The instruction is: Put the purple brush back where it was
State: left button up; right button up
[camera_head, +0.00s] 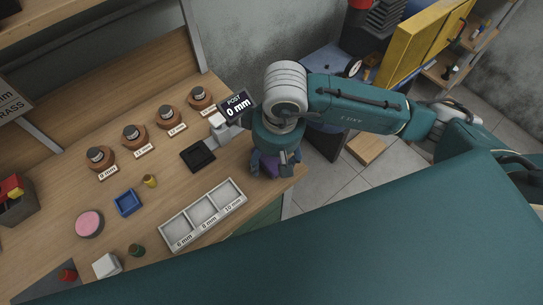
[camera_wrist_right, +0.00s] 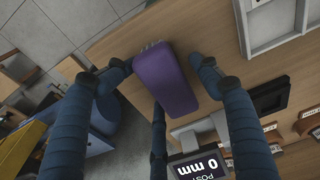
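The purple brush (camera_wrist_right: 165,80) lies on the wooden table near its edge. In the head view only a bit of the brush (camera_head: 267,164) shows beneath my right gripper (camera_head: 276,168), at the table's right corner. In the right wrist view the dark fingers of my right gripper (camera_wrist_right: 162,73) are spread around the brush, on both sides and at its lower end. A gap shows on its left side; on the right a finger is very near, and I cannot tell if it touches. My left gripper is out of view.
A white three-compartment tray (camera_head: 204,216) is left of the right gripper. A scale display reading 0 mm (camera_head: 237,105) and its black pad (camera_head: 198,155) stand close by. Several brown round holders, a blue box (camera_head: 128,203) and a pink disc (camera_head: 89,223) lie further left.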

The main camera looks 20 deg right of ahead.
aim_at(275, 160)
jog(key=shift+r+p, duration=0.4)
jog(key=shift+p, duration=0.15)
jog(key=shift+w+r, duration=0.1)
jog(key=shift+r, duration=0.2)
notch_tip(275, 160, up, 11)
jog(key=s+b, duration=0.1)
jog(key=b, duration=0.1)
jog(key=shift+s+d+r+b, duration=0.2)
jog(key=shift+s+d+b, duration=0.05)
jog(key=shift+b, duration=0.1)
jog(key=shift+f, duration=0.1)
